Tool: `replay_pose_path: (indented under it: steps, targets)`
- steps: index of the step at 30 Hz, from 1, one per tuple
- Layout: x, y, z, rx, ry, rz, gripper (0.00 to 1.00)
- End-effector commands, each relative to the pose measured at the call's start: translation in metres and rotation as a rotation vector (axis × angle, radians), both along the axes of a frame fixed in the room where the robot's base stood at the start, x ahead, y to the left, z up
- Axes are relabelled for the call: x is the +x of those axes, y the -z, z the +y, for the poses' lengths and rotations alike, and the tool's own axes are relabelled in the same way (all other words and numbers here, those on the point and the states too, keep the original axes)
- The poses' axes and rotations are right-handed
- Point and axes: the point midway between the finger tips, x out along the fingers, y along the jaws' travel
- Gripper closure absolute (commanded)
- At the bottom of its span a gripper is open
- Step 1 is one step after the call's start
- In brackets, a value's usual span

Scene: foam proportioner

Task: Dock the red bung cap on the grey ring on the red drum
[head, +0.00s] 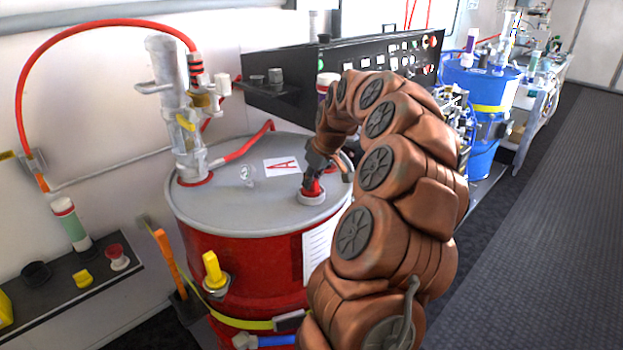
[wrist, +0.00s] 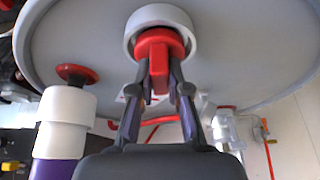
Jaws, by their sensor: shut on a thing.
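The red bung cap (head: 312,187) is between the fingers of my gripper (head: 318,167), above the red drum (head: 245,270). My gripper (wrist: 159,88) is shut on the red bung cap (wrist: 158,52) in the wrist view. The grey ring (head: 311,198) is on the grey drum lid, right below the cap. In the wrist view the grey ring (wrist: 158,14) surrounds the far part of the cap. The cap is at or partly inside the ring; I cannot tell whether it is fully seated.
A clear pump fitting (head: 185,120) with a red hose stands at the lid's left. A label marked A (head: 283,168) lies on the lid. A black control panel (head: 375,60) is behind. A shelf (head: 70,298) with small parts is at left. Blue drums (head: 483,85) stand farther right.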

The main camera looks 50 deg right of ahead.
Motion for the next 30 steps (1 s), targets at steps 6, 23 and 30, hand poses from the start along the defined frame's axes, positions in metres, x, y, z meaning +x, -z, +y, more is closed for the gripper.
replay_pose_path:
  steps: [6,23,30]
  targets:
    - [0.0,0.002,0.0,0.0,0.0,0.0,0.77]
    - [0.0,-0.002,0.0,0.001,0.0,0.0,0.59]
    - [-0.013,-0.033,0.0,-0.002,0.0,-0.004,0.59]
